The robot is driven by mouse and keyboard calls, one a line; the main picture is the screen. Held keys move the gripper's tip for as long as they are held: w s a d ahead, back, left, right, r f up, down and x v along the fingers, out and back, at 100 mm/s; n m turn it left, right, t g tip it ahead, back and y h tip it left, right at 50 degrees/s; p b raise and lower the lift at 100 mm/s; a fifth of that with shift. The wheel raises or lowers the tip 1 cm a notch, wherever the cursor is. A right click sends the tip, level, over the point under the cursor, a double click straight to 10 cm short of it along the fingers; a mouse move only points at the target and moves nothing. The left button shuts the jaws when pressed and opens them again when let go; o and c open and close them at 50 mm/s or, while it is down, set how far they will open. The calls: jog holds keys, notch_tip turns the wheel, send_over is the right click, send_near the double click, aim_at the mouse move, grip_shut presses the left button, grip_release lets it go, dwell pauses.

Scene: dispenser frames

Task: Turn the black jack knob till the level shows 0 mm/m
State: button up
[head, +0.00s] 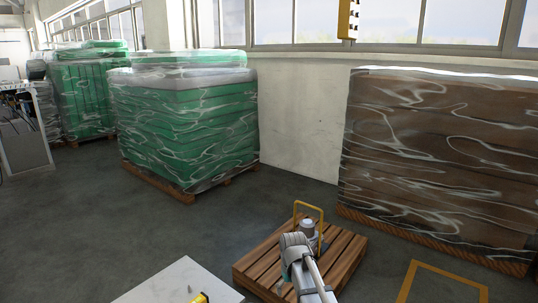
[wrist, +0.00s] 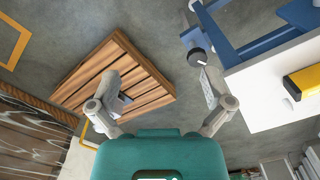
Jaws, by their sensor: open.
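The black jack knob (wrist: 197,56) shows in the wrist view, right of centre, with a pale mark on its face, by a blue frame (wrist: 232,50). My gripper (wrist: 160,88) is open and empty, its fingers spread wide. The knob shows just past the tip of the right finger, not between the fingers; I cannot tell whether they touch. A yellow level (wrist: 303,83) lies on a white plate (wrist: 262,105) at the right edge. The level also shows, cut off, at the bottom of the head view (head: 200,298). Its reading is not legible.
A wooden pallet (head: 345,250) with a yellow hoop (head: 308,204) stands on the floor beyond the plate. Wrapped green stacks (head: 185,125) stand back left, a wrapped brown stack (head: 440,160) at right. Grey floor (head: 80,230) is clear at left.

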jog(key=s+d+r+m+p, duration=0.1)
jog(key=s+d+r+p, duration=0.2)
jog(key=r+p, duration=0.4)
jog(key=s+d+r+m+p, duration=0.1)
jog(key=s+d+r+p, duration=0.2)
jog(key=s+r+p, duration=0.3)
jog(key=s+d+r+m+p, duration=0.1)
jog(key=s+d+r+p, duration=0.3)
jog(key=r+p, duration=0.5)
notch_tip(320, 180, up, 2)
jog(key=shift+s+m+p, duration=0.3)
jog(key=shift+s, duration=0.25)
